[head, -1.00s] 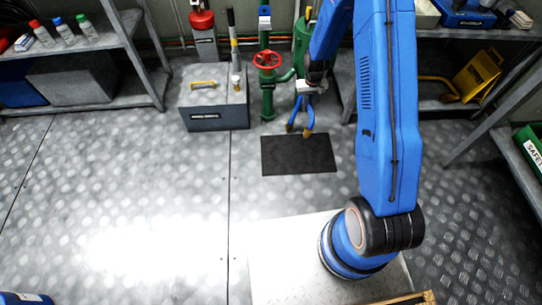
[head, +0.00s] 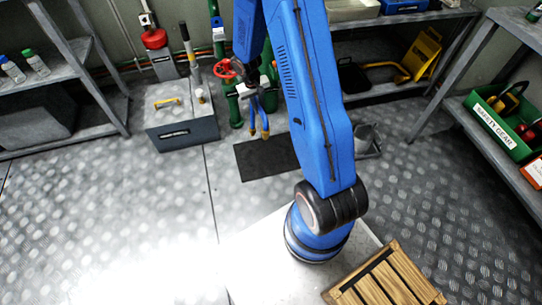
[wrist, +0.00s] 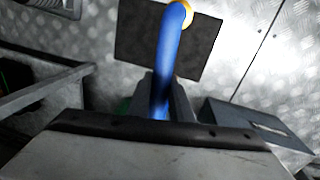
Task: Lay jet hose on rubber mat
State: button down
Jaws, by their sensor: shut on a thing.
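The jet hose (head: 264,120) is blue with yellow ends and hangs in a folded shape from my gripper (head: 247,90). My gripper is shut on it. In the wrist view the hose (wrist: 168,60) runs out from between the fingers (wrist: 163,88) to a yellow end, which overlaps the mat in the picture. The black rubber mat (head: 262,160) lies flat on the floor. My arm covers its right part in the head view. The mat (wrist: 135,35) is bare around the hose in the wrist view. The hose appears above the floor, near the mat's far edge.
A grey box (head: 190,133) with a yellow handle stands left of the mat. Green pipework with a red valve wheel (head: 224,69) stands behind. A wooden crate (head: 390,280) is at the front right. Shelves line both sides.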

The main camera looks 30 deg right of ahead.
jog(key=s+d+r+m, duration=0.1)
jog(key=s+d+r, duration=0.1)
jog(key=s+d, duration=0.25)
notch_tip(320, 180, down, 10)
jog(key=w, duration=0.1)
jog(key=shift+r+h, duration=0.15)
jog(key=shift+h, duration=0.25)
jog(key=c, duration=1.6)
grip_release()
jog(key=v, duration=1.2)
jog(key=shift+d, duration=0.1)
